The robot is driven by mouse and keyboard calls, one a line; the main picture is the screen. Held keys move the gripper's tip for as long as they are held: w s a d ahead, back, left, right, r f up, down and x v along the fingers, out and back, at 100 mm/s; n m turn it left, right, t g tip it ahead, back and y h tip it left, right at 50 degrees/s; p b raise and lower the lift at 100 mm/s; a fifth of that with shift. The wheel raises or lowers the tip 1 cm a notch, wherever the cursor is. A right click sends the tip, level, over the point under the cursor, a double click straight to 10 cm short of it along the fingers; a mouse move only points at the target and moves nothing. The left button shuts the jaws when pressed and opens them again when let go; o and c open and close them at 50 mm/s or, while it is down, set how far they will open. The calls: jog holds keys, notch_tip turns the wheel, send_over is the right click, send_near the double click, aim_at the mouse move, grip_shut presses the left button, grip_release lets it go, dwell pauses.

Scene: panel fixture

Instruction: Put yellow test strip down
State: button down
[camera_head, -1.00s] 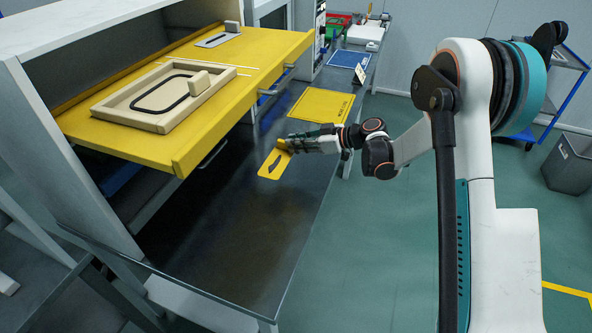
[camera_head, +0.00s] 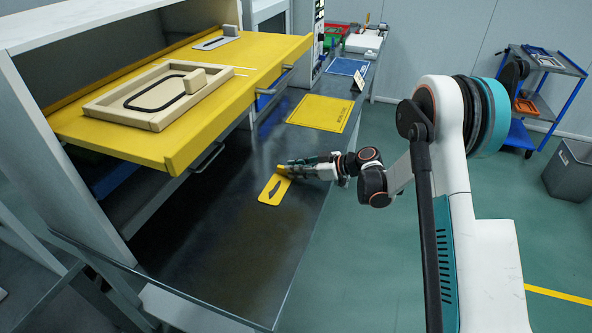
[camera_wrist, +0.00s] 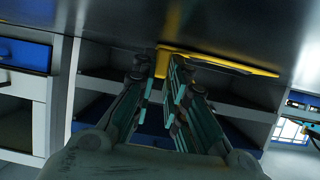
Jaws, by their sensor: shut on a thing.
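The yellow test strip (camera_head: 273,190) is a flat yellow plate with a dark cut-out. My gripper (camera_head: 285,170) is shut on its far end, over the dark worktop (camera_head: 230,235). In the head view I cannot tell whether the strip touches the worktop. In the wrist view the strip (camera_wrist: 225,64) shows as a thin band beyond the fingers, with the fingertips (camera_wrist: 172,75) at its left end. The fingers hide the gripped end.
A yellow drawer (camera_head: 240,80) holding a beige frame (camera_head: 150,92) juts over the worktop at left. A yellow mat (camera_head: 320,113) and a blue mat (camera_head: 347,67) lie farther back. The front stretch of worktop is bare.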

jog(key=shift+f, duration=0.2)
jog(key=c, duration=1.6)
grip_release()
jog(key=shift+r, duration=0.1)
